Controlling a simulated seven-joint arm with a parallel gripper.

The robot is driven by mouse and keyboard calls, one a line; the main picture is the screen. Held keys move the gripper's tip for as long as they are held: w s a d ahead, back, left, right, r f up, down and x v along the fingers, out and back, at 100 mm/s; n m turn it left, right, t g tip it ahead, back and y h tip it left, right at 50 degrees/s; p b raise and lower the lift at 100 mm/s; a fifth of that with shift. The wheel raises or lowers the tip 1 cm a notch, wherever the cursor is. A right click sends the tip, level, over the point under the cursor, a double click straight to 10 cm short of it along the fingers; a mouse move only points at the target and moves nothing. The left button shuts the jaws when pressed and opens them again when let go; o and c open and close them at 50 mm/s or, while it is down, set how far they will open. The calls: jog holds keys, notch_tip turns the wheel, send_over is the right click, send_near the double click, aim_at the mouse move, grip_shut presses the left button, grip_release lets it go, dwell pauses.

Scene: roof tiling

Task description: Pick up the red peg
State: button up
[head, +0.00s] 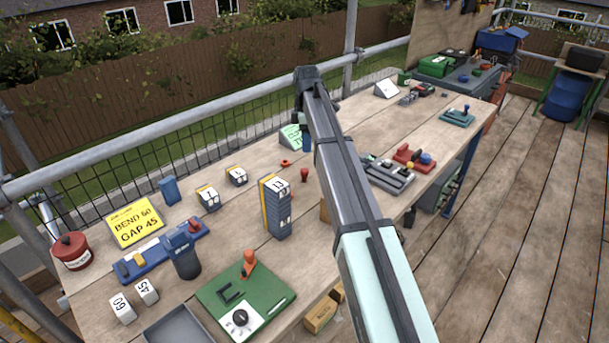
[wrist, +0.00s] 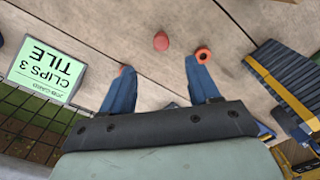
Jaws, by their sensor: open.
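The red peg (head: 304,174) stands on the wooden bench, to the right of the grey tile stack. In the wrist view it shows from above as a round red head (wrist: 161,41), beyond the fingertips and roughly centred between them. My gripper (wrist: 160,70) is open and empty, with two blue fingers spread apart. In the head view a blue finger (head: 306,143) shows above and behind the peg, partly hidden by my arm. A small orange-red ring (head: 285,162) lies near the peg; in the wrist view the ring (wrist: 203,56) is at the right fingertip.
The tall tile stack (head: 277,208) stands left of the peg. A green card reading CLIPS 3 TILE (wrist: 47,69) is left of the gripper in the wrist view. A grey tray with red parts (head: 388,174) lies right of my arm. Mesh fencing borders the bench's back edge.

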aim_at(304, 169)
notch_tip(304, 169, down, 7)
jog(key=shift+f, duration=0.2)
jog(key=shift+a+f, duration=0.15)
jog(key=shift+f, duration=1.25)
jog(key=shift+a+f, duration=0.15)
jog(key=shift+f, duration=1.2)
jog(key=c, duration=1.1)
